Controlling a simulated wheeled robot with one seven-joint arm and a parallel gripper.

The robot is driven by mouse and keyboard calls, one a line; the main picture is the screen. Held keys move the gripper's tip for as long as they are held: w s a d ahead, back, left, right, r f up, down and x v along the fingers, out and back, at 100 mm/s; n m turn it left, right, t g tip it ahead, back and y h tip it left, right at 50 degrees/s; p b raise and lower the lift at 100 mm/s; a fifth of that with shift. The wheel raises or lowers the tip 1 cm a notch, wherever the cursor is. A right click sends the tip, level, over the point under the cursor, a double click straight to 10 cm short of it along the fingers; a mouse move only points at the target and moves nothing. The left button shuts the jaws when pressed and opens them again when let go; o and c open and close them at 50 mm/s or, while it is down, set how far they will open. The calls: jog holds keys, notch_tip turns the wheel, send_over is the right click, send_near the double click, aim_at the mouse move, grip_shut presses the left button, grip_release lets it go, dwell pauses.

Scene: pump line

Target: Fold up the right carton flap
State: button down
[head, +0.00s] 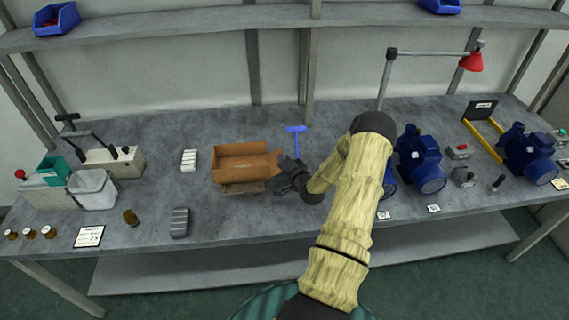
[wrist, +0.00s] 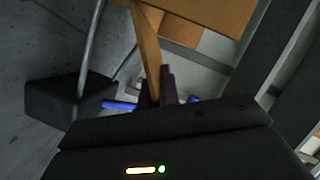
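The open brown carton (head: 243,162) sits on the grey bench, left of my arm. One flap hangs out low at its front. My gripper (head: 284,172) is at the carton's right side, low over the bench. In the wrist view, the right carton flap (wrist: 146,40) shows as a narrow orange-brown strip running down between the two dark fingertips of my gripper (wrist: 157,88). The fingers are close together on either side of it. The carton's body (wrist: 200,12) fills the top of that view. The arm and gripper partly hide the flap in the head view.
A blue T-shaped handle (head: 296,130) stands just behind my gripper. A red lamp (head: 471,62) and blue pumps (head: 419,160) stand to the right. A white block (head: 189,160) and a grey block (head: 179,222) lie left of the carton. Bench in front of the carton is clear.

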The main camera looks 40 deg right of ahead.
jog(key=shift+w+a+r+n+g+h+b, duration=0.35)
jog(key=shift+a+r+n+g, duration=0.2)
jog(key=shift+n, duration=0.55)
jog(key=shift+w+a+r+n+g+h+b, duration=0.35)
jog(key=shift+a+r+n+g+h+b, duration=0.2)
jog(key=shift+n, duration=0.35)
jog(key=a+n+h+b, duration=0.1)
jog(key=n+b, duration=0.1)
jog(key=w+a+n+g+h+b, duration=0.1)
jog(key=n+b, duration=0.1)
jog(key=shift+w+a+r, duration=0.2)
jog(key=shift+r, duration=0.2)
jog(key=shift+g, duration=0.3)
jog(key=c, duration=1.9)
grip_release()
jog(key=shift+s, duration=0.1)
